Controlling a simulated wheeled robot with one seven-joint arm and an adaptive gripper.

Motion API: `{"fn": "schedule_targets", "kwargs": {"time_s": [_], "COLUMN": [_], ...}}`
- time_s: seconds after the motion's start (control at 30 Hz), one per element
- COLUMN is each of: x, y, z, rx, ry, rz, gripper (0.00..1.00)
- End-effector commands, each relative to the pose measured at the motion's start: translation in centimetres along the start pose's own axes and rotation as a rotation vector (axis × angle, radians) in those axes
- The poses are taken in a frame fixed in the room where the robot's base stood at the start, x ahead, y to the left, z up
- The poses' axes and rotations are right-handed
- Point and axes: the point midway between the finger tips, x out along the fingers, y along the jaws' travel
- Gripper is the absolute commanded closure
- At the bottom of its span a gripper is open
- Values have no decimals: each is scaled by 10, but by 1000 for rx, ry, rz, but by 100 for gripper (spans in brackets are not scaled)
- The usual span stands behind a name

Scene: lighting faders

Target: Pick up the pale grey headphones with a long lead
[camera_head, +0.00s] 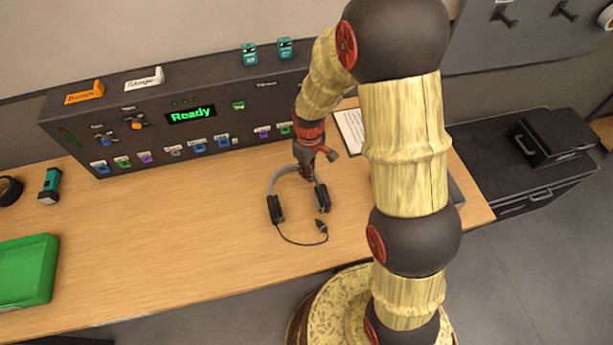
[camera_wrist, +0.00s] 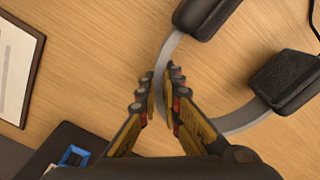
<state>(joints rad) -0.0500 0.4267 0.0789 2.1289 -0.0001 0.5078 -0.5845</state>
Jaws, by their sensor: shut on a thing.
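The pale grey headphones (camera_head: 292,172) have a grey band and dark ear cups, with a dark lead and plug (camera_head: 321,228) lying on the table in front of them. The band (camera_wrist: 160,70) and both ear cups show in the wrist view. My gripper (camera_head: 307,166) is at the top of the band. In the wrist view my gripper (camera_wrist: 160,90) has one finger on each side of the band and is shut on it. The ear cups are at or close to the tabletop; I cannot tell whether they touch it.
The wooden table (camera_head: 160,245) has free room left of the headphones. A dark control panel (camera_head: 200,120) with faders and a green "Ready" display stands behind. A green tray (camera_head: 25,270) is at far left, a teal torch-like item (camera_head: 50,185) near it. A framed sheet (camera_head: 350,132) lies behind my arm.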

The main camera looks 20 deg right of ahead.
Motion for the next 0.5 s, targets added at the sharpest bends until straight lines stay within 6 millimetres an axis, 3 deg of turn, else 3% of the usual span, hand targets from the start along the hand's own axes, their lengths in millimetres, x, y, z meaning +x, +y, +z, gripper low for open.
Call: {"fn": "schedule_targets", "kwargs": {"time_s": [0.17,0.5], "x": [-29,-92], "y": [1,-33], "z": [-2,50], "rx": [0,0], "ry": [4,2], "rz": [3,1], "gripper": [100,100]}}
